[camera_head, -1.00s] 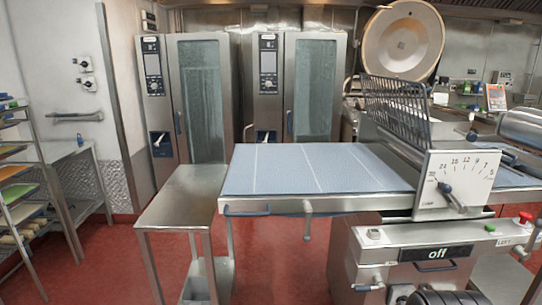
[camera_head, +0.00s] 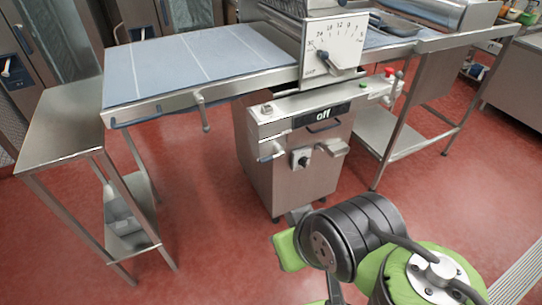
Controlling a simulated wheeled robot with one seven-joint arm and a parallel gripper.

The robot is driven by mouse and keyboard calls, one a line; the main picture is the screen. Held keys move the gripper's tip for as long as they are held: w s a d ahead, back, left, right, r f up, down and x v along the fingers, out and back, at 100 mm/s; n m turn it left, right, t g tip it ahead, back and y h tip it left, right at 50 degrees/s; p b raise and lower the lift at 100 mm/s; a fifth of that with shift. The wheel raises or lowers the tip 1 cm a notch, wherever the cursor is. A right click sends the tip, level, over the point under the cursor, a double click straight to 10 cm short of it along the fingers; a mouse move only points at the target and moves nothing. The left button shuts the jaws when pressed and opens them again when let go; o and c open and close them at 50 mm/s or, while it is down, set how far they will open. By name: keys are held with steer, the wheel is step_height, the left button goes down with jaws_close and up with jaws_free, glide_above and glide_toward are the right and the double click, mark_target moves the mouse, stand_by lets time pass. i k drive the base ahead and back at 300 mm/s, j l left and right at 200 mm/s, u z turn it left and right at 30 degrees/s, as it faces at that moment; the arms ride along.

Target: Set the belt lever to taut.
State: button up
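The dough sheeter's blue belt (camera_head: 190,62) runs across the upper left to the centre. A metal lever (camera_head: 203,112) hangs straight down from the belt table's front edge; it looks like the belt lever, though no label on it is readable. Another small lever (camera_head: 271,154) sticks out at the left of the machine's front. My arm's black and green links show at the lower right, in front of and below the machine. My gripper cannot be made out in this view and is apart from the levers.
The sheeter body (camera_head: 290,165) carries an "off" display (camera_head: 322,115), a scale plate with its own lever (camera_head: 334,45) and a red button (camera_head: 389,72). A steel side table (camera_head: 62,118) stands at the left. Red floor is clear around the machine.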

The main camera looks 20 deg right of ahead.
mark_target(201, 100)
steer(key=i+u, duration=0.25)
steer(key=u, duration=0.15)
steer(key=i+l+u, duration=0.1)
steer(key=i+u, duration=0.15)
steer(key=u, duration=0.15)
steer(key=i+l+u, duration=0.15)
steer(key=u, duration=0.25)
steer(key=i, duration=0.1)
